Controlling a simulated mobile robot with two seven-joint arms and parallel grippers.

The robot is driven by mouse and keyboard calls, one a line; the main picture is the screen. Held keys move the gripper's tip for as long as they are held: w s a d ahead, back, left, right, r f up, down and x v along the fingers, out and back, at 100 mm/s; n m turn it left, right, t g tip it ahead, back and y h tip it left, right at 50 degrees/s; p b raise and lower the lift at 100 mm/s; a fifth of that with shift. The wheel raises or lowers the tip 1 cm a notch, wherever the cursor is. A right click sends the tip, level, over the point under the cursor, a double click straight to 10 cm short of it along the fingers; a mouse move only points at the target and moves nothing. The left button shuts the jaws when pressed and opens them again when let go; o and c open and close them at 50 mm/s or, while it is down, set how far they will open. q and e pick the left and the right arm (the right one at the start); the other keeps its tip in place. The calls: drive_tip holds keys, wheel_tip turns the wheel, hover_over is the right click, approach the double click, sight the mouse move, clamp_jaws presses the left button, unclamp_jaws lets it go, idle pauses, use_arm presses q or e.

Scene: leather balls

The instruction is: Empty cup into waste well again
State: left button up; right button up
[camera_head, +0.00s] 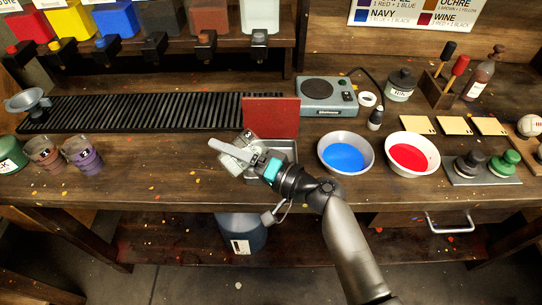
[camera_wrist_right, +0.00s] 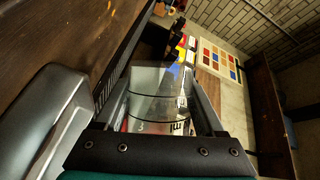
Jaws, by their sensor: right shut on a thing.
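My right gripper (camera_head: 240,150) is shut on a clear cup (camera_head: 231,163), just above the bench. In the right wrist view the cup (camera_wrist_right: 155,100) sits between the fingers, with dark marks and lettering on its wall. It looks clear, but I cannot tell whether any liquid is left in it. In the head view it looks tilted, and the gripper hides much of it. A square metal well (camera_head: 288,147) lies beside and partly under the gripper, in front of an upright red panel (camera_head: 270,117). The well's inside is mostly hidden. My left gripper is not in view.
A bowl of blue paint (camera_head: 345,172) and a bowl of red paint (camera_head: 413,177) stand right of the well. Two marked cups (camera_head: 82,155) stand at the left. A black ribbed rack (camera_head: 140,111) lies behind. A bucket (camera_head: 241,235) stands below the bench.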

idle(0.3)
drive_tip(key=shift+w+d+r+m+y+b, duration=0.3)
drive_tip(key=shift+w+d+r+m+b, duration=0.2)
drive_tip(key=shift+m, duration=0.6)
idle(0.6)
drive_tip(key=shift+d+f+m+t+y+b, duration=0.3)
drive_tip(key=shift+m+t+b, duration=0.3)
drive_tip(key=shift+m+b, duration=0.35)
idle(0.9)
drive_tip(key=shift+w+r, duration=0.15)
drive_tip(key=shift+r, duration=0.05)
idle(0.4)
